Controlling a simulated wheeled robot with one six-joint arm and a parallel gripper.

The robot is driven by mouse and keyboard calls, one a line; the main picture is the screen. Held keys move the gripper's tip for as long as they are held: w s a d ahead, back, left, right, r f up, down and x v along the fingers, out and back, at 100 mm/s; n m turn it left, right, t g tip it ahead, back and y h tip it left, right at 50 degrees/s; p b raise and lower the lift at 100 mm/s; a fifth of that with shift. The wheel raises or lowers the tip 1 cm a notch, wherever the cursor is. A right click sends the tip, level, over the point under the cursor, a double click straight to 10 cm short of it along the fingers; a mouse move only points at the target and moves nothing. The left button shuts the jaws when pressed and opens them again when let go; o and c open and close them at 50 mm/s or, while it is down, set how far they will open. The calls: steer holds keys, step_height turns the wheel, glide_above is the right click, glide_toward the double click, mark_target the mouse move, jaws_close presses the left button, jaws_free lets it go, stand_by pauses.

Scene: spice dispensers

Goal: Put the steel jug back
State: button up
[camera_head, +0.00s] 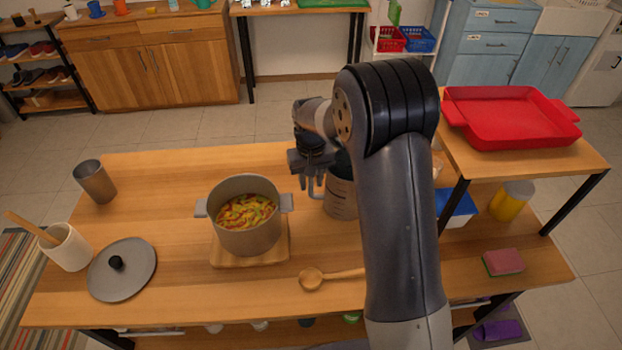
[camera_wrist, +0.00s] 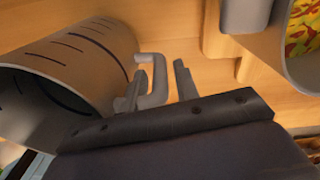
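The steel jug (camera_head: 341,197), grey with dark measuring marks, stands on the wooden table right of the pot, partly hidden behind my arm. It also shows in the wrist view (camera_wrist: 75,62), with its handle (camera_wrist: 158,82) toward my fingers. My gripper (camera_head: 316,184) is at the jug's handle side. In the wrist view my gripper (camera_wrist: 157,90) has its fingers apart. One finger is between the handle and the jug's wall, the other is beyond the handle with a visible gap. I cannot tell whether the nearer finger touches the handle.
A pot (camera_head: 247,218) of colourful food stands on a wooden board (camera_head: 281,252). A wooden spoon (camera_head: 313,279), a lid (camera_head: 121,270), a grey tumbler (camera_head: 96,182) and a utensil crock (camera_head: 66,248) are on the table. A red tray (camera_head: 512,112) rests on the raised shelf at right.

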steer(key=shift+o, duration=0.8)
steer(key=shift+r, duration=0.1)
steer(key=shift+r, duration=0.2)
step_height(320, 180, up, 12)
steer(key=shift+f, duration=0.15)
